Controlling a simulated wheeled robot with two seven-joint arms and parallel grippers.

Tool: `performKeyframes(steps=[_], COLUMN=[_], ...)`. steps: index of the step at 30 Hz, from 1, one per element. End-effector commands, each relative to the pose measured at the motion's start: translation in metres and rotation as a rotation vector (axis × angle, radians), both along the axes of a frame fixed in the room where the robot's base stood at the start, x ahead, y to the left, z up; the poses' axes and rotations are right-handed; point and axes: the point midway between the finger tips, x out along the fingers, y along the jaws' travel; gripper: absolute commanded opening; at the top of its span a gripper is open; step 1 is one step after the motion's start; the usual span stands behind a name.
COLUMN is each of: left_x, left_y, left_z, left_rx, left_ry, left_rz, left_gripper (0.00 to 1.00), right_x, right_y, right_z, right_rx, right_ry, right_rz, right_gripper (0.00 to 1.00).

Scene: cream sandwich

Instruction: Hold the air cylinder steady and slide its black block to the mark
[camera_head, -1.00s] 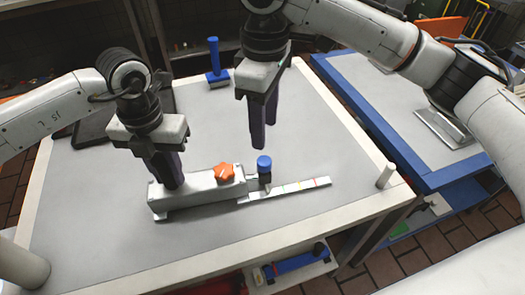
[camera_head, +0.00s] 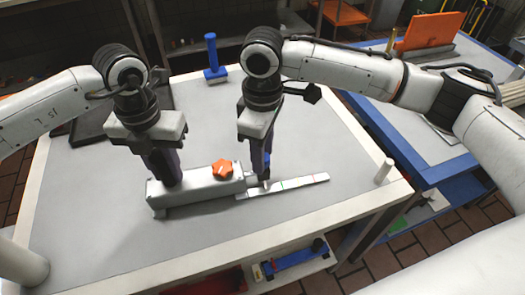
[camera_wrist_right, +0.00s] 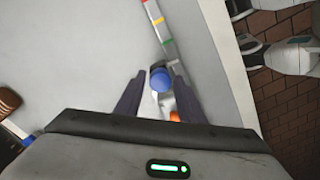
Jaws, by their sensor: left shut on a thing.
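The air cylinder (camera_head: 205,189) lies on the table, a pale body with an orange star knob (camera_head: 221,169). My left gripper (camera_head: 171,182) is shut on its left part. A pale strip (camera_head: 300,183) with coloured marks extends from its right end. My right gripper (camera_head: 263,177) is down at that end, its fingers around the blue-capped block. In the right wrist view the blue cap (camera_wrist_right: 160,79) sits between the two spread fingers (camera_wrist_right: 157,80), with small gaps showing. The strip's red, yellow and green marks (camera_wrist_right: 158,25) lie beyond it. The block's black part is mostly hidden.
A blue-handled tool (camera_head: 214,62) stands at the back of the table. A white post (camera_head: 384,171) stands at the right edge, another (camera_head: 22,266) at the front left. A dark tray (camera_head: 90,110) lies at the back left. The table right of the strip is clear.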

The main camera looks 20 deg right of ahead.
Motion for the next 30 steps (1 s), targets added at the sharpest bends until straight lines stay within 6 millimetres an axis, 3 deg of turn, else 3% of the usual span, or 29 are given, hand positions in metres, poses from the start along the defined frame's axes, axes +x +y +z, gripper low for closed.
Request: performKeyframes(steps=[1, 6, 11, 18, 28, 29, 30], left_x=[0.000, 0.000, 0.001, 0.001, 0.001, 0.001, 0.001], left_y=[0.000, 0.000, 0.000, 0.000, 0.001, 0.001, 0.001], left_z=[0.001, 0.001, 0.001, 0.001, 0.001, 0.001, 0.001], left_rx=[-0.001, -0.001, -0.001, -0.001, 0.001, 0.001, 0.001], left_ry=[-0.002, -0.002, -0.002, -0.002, -0.001, -0.001, -0.001], left_rz=[0.001, 0.001, 0.001, 0.001, 0.002, 0.002, 0.002], left_gripper=[0.00, 0.00, 0.00, 0.00, 0.00, 0.00, 0.00], right_x=[0.000, 0.000, 0.000, -0.003, -0.004, -0.004, -0.004], right_y=[0.000, 0.000, -0.003, -0.038, -0.042, -0.042, -0.042], right_z=[0.000, 0.000, 0.000, 0.000, 0.000, 0.000, 0.000], right_rx=[0.000, 0.000, -0.001, -0.003, -0.005, -0.005, -0.005], right_ry=[0.000, 0.000, 0.001, 0.001, 0.000, 0.000, 0.000], right_rz=[0.000, 0.000, -0.002, -0.005, -0.003, -0.003, -0.003], right_gripper=[0.26, 0.00, 0.00, 0.00, 0.00, 0.30, 0.37])
